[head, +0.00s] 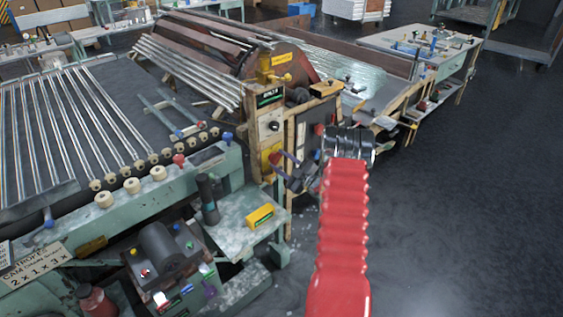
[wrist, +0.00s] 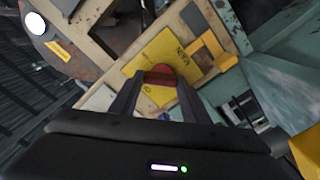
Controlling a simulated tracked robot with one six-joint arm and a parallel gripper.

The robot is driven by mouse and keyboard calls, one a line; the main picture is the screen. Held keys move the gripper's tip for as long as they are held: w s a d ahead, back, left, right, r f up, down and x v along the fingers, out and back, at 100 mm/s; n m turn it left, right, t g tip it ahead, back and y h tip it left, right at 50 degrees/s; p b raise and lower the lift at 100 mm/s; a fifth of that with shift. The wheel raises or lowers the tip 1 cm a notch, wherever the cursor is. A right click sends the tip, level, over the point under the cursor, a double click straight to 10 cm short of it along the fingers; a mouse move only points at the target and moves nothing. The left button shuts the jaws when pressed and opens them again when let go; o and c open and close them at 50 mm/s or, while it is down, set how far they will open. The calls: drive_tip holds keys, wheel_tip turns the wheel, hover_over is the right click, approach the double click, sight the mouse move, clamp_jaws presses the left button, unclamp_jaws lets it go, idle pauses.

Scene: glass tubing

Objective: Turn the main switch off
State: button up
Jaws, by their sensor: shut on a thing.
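The main switch is a red knob (wrist: 160,76) on a yellow plate (wrist: 150,57) lettered "MAIN" in the wrist view. The two dark fingers of my gripper (wrist: 160,84) stand on either side of the knob and are shut on it. The fingers hide part of the knob and of the plate's lower marks, so I cannot tell its exact setting. In the head view the yellow plate (head: 271,158) is on the front of a wooden post, and my gripper (head: 279,170) reaches it from the right.
Above the plate on the post is a grey panel with a black dial (head: 273,126). A green bench (head: 235,228) with a yellow box (head: 260,216) stands below. Glass tubes (head: 75,120) lie on the conveyor at left. The floor at right (head: 460,210) is clear.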

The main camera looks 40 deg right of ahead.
drive_tip(key=n, duration=0.5)
drive_tip(key=shift+a+f+n, duration=0.15)
drive_tip(key=shift+a+n, duration=0.05)
drive_tip(key=shift+n, duration=0.1)
drive_tip(key=shift+a+f+n, duration=0.15)
drive_tip(key=shift+n, duration=2.05)
drive_tip(key=o, duration=0.7)
drive_tip(key=shift+c, duration=0.2)
drive_tip(key=o, duration=0.4)
drive_tip(key=shift+s+d, duration=0.2)
drive_tip(key=shift+s, duration=0.45)
drive_tip(key=s, duration=1.2)
drive_tip(key=shift+s, duration=0.25)
